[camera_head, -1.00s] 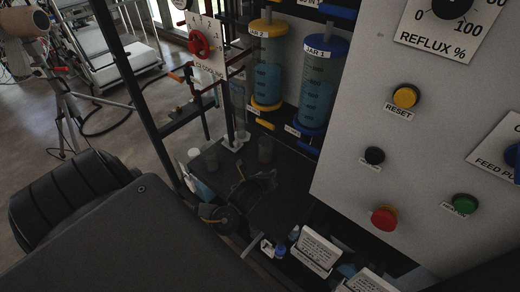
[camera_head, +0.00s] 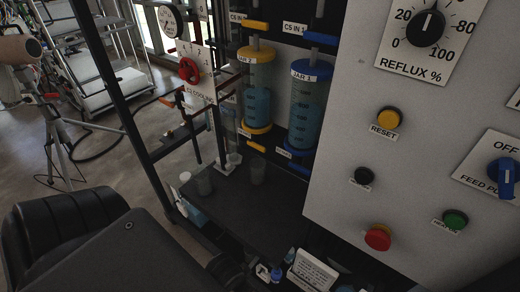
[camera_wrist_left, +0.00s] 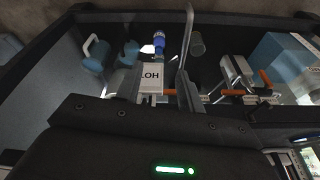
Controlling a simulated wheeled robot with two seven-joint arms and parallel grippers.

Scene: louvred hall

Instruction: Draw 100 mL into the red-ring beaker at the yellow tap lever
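The yellow tap lever (camera_head: 257,147) is under jar 2 (camera_head: 257,85), which has yellow caps and blue liquid. I cannot make out a red ring on any. A small cup-like vessel (camera_wrist_left: 197,43) shows in the left wrist view. My left arm fills the lower left of the head view; its dark end is near the shelf's front edge, with the fingers not clear. My right gripper is out of view.
Jar 1 (camera_head: 309,100) with blue caps and a blue lever (camera_head: 298,168) stands right of jar 2. A panel with knobs and buttons (camera_head: 400,150) bounds the right. A dark post (camera_head: 105,80) stands left.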

